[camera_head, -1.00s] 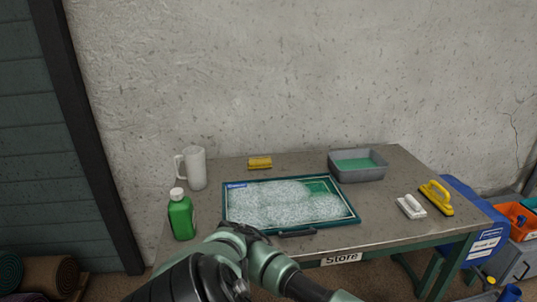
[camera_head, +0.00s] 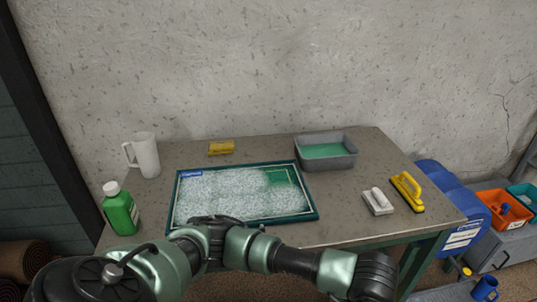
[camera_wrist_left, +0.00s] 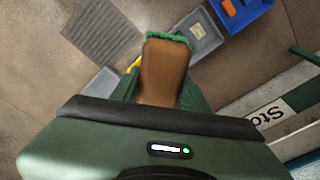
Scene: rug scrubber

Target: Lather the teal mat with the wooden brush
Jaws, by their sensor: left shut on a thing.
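The teal mat (camera_head: 311,212) lies flat on the table, with a dark teal border and a blue label at its far left corner. White foam (camera_head: 225,195) covers most of it; a green patch at the far right shows little foam. The wooden brush (camera_wrist_left: 165,65), brown with a green end, shows in the left wrist view. My left gripper (camera_wrist_left: 158,96) is shut on it. In the head view my left arm crosses in front of the table to the right; its fingertips and the brush do not show there. My right gripper is not in view.
A white jug (camera_head: 144,156) and green bottle (camera_head: 120,210) stand left of the mat. A yellow sponge (camera_head: 221,147) and grey basin (camera_head: 325,162) of green liquid are behind. A white brush (camera_head: 377,201) and yellow scrubber (camera_head: 407,190) lie right. Bins (camera_head: 503,205) stand beyond the table.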

